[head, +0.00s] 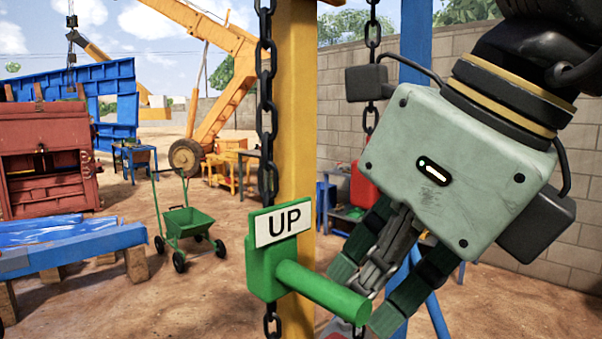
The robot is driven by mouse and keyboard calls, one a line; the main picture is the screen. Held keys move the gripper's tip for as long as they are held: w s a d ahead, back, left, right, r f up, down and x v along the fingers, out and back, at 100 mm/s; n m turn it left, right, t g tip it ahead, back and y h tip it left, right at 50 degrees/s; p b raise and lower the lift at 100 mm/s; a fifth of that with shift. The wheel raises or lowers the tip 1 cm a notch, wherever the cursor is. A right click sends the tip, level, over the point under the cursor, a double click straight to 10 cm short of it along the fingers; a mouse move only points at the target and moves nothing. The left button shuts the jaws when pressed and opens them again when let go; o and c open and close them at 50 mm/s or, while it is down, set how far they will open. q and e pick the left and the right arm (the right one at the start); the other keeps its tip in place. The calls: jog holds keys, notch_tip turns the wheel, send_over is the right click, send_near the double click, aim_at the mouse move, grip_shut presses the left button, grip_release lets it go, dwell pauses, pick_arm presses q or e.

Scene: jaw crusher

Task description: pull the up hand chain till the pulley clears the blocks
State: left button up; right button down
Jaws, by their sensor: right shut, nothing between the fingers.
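The up hand chain (268,110) hangs dark and vertical in front of a yellow post. A green grip block on it bears a white "UP" sign (283,223) and a thick green handle (325,292) pointing to the lower right. My right gripper (368,292) comes in from the upper right with its fingers pointing down-left. It is shut and empty, its fingertips close beside and partly behind the handle's end; I cannot tell if they touch. My left gripper is not in view. I cannot make out the pulley. Wooden blocks (137,264) stand under a blue beam at the lower left.
The yellow post (296,120) stands right behind the chain. A second chain (372,35) hangs to its right, partly hidden by my gripper. A green cart (188,222), a red machine (45,160) and a yellow crane (215,85) stand farther back. Sandy ground between them is open.

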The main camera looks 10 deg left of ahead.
jog(key=shift+f+b, duration=4.8)
jog(key=shift+f, duration=0.95)
jog(key=s+d, duration=0.2)
jog(key=s+d+b, duration=0.1)
jog(key=d, duration=0.1)
jog(key=shift+r, duration=0.35)
jog(key=shift+r, duration=0.1)
jog(key=d+p+v, duration=0.1)
jog(key=p+v, duration=0.2)
jog(key=v, duration=0.3)
jog(key=shift+s+f, duration=0.25)
jog(key=shift+s, duration=0.1)
